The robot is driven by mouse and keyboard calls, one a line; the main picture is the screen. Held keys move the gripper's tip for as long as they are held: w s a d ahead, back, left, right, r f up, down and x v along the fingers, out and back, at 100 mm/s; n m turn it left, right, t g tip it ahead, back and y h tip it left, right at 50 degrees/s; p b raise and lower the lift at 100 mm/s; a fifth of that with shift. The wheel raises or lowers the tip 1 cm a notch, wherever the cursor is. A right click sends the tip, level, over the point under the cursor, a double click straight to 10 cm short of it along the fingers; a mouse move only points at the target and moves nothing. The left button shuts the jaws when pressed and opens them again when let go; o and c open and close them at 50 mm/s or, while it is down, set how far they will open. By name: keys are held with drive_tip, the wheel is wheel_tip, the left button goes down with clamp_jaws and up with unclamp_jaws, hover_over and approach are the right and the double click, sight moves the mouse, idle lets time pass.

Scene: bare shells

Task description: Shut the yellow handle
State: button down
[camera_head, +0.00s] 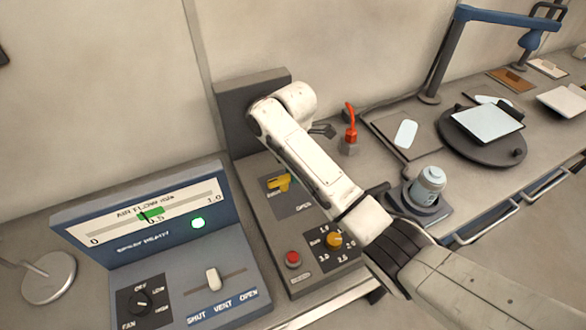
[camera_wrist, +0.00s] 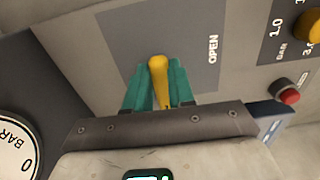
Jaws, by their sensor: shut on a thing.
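The yellow handle (camera_head: 279,183) is on a grey valve panel (camera_head: 290,203) left of my arm in the head view. The word OPEN is printed on the panel's lower right part. In the wrist view the yellow handle (camera_wrist: 160,75) stands between the two teal fingers of my gripper (camera_wrist: 157,82), which is shut on it. Its rounded end shows between the fingertips, and the OPEN label lies to its right, apart from it. In the head view my arm hides most of the gripper.
A red button (camera_head: 292,259) and a yellow knob (camera_head: 334,240) sit below the handle panel. A blue air-flow console (camera_head: 150,250) stands to the left. A red-handled lever (camera_head: 350,130) and a pale canister (camera_head: 427,186) are right of my arm.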

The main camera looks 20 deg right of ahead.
drive_tip(key=shift+w+r, duration=0.1)
drive_tip(key=shift+r, duration=0.05)
drive_tip(key=c, duration=1)
unclamp_jaws()
drive_tip(key=shift+o, duration=0.2)
wheel_tip(320, 180, up, 7)
drive_tip(key=shift+w+d+r, duration=0.1)
drive_tip(key=shift+r, duration=1.7)
drive_tip(key=shift+s, duration=0.2)
